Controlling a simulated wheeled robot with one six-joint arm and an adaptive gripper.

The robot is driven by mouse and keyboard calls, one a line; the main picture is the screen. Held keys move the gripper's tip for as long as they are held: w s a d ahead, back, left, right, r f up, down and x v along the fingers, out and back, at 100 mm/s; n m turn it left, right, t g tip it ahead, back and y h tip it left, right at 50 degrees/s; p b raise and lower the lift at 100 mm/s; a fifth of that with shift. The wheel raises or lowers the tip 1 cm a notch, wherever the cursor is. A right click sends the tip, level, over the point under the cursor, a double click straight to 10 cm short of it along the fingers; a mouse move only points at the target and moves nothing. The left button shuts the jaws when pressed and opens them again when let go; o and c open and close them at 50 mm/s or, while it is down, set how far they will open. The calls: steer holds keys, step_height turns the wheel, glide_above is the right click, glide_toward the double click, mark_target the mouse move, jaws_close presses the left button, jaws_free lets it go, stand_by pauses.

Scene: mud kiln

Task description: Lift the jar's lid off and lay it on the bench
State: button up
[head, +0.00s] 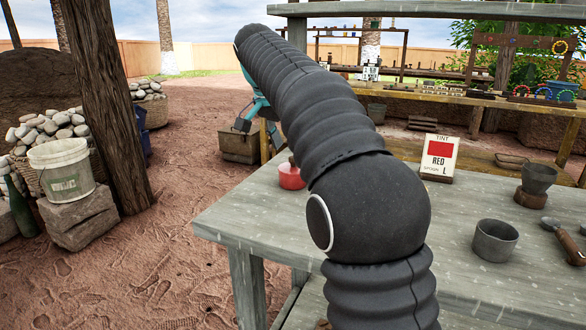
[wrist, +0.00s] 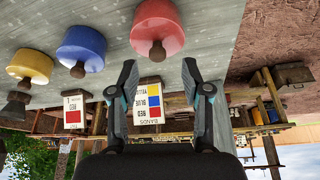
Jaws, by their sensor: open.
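A red jar (head: 290,177) stands on the grey bench (head: 225,215), partly hidden behind my arm in the head view. In the upside-down wrist view the red jar (wrist: 157,22) has a brown lid knob (wrist: 157,54); the lid's seam cannot be told. A blue jar (wrist: 90,42) and a yellow jar (wrist: 30,62), with similar brown knobs, stand beside it. My gripper (wrist: 160,68) is open and empty, its fingers apart in front of the red jar's knob, not visibly touching it. In the head view my gripper (head: 254,118) is mostly behind my arm.
A tint card (head: 439,157) reading RED stands on the bench, with a grey cup (head: 494,241), a dark funnel-like cup (head: 537,180) and a ladle (head: 567,238). A bands card (wrist: 150,103) also shows. A wooden post (head: 105,100) stands left; the bench's left front is bare.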

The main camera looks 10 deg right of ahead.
mark_target(293, 163)
steer(key=x, duration=0.4)
steer(key=shift+d+f+b, duration=0.2)
steer(key=shift+d+b, duration=0.1)
steer(key=shift+b, duration=0.05)
jaws_close()
